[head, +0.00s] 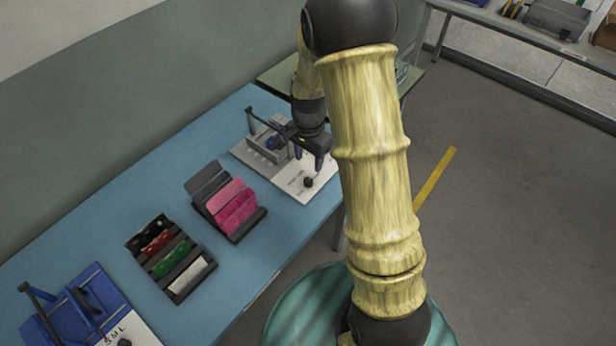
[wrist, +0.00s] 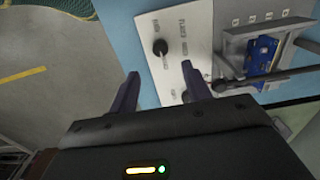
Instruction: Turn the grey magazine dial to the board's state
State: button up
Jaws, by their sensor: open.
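The grey magazine (head: 250,158) stands at the far end of the blue table, with a white panel (head: 292,190) at its front. A black dial knob (head: 308,182) sits on that panel. In the wrist view the knob (wrist: 160,47) has printed labels around it, too small to read surely. The white panel also shows in the wrist view (wrist: 200,20), beside the grey magazine (wrist: 232,45). A blue part (wrist: 262,55) sits in the magazine. My gripper (wrist: 160,76) is open and empty, its fingers apart from the knob. In the head view my gripper (head: 309,157) is over the panel.
A pink-filled holder (head: 237,208) and a dark tray of coloured pieces (head: 170,255) stand along the table (head: 90,235). A blue magazine (head: 85,305) with a similar white panel is at the near left. Another table (head: 530,35) stands at the back right.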

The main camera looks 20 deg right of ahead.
aim_at(308, 180)
notch_tip(308, 180, down, 9)
jog(key=shift+r, duration=0.1)
dwell(0.3)
jog(key=c, duration=1)
jog(key=shift+n, duration=0.4)
jog(key=n+p, duration=0.1)
jog(key=n, duration=1)
jog(key=shift+p, duration=0.35)
